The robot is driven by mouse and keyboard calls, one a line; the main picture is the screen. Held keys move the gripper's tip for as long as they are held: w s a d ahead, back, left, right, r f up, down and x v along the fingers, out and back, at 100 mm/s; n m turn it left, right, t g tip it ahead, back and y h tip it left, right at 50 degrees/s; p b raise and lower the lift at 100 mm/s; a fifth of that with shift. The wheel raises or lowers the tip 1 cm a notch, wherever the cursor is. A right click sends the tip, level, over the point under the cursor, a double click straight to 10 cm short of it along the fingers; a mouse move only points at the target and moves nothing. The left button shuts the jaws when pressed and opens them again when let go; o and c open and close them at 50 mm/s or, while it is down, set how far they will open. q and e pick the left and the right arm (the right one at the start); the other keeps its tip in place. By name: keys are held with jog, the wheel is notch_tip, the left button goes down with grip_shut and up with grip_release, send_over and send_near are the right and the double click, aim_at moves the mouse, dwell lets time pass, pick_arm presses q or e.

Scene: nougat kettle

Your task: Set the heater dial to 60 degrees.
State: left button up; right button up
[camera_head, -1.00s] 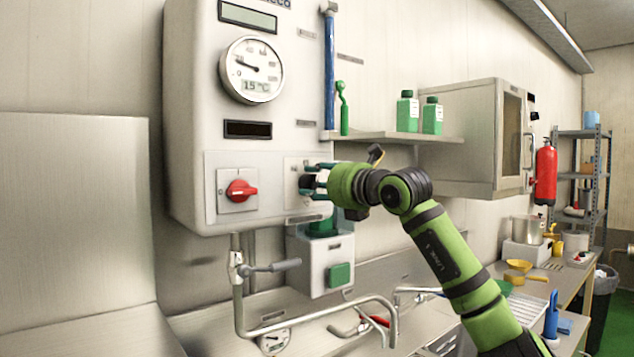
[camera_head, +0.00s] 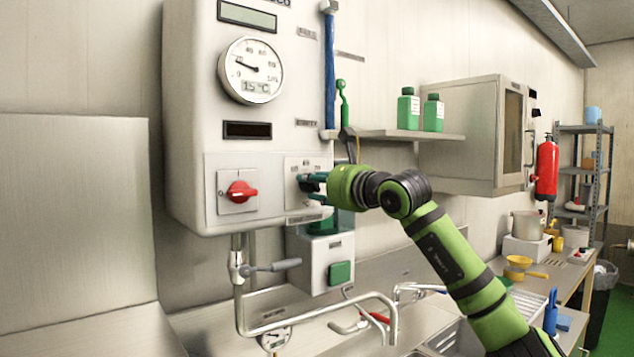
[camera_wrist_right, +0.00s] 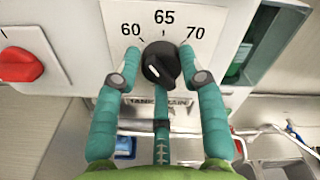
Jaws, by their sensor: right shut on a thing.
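The heater dial (camera_wrist_right: 161,63) is a round black knob on a white plate marked 60, 65 and 70 in the right wrist view. The 60 is upper left of the knob, 65 above it and 70 upper right. I cannot tell surely which mark its pointer faces. My right gripper (camera_wrist_right: 159,62) is shut on the dial, with teal fingers on its left and right and another below. My left gripper is not in view.
A red rotary switch (camera_head: 240,192) sits left of the dial on the heater box (camera_head: 190,110). The round gauge (camera_head: 251,70) above reads 15 °C. A shelf (camera_head: 400,134) with green bottles (camera_head: 408,110) is to the right. Pipes and a tap (camera_head: 380,305) are below.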

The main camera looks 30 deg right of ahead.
jog(key=shift+s+d+r+n, duration=0.15)
jog(key=shift+r+n, duration=0.35)
jog(key=shift+n, duration=0.4)
jog(key=o, duration=1.1)
jog(key=shift+a+f, duration=0.15)
jog(key=shift+a, duration=0.2)
jog(key=s, duration=0.8)
jog(key=s+d, duration=0.1)
jog(key=s, duration=0.3)
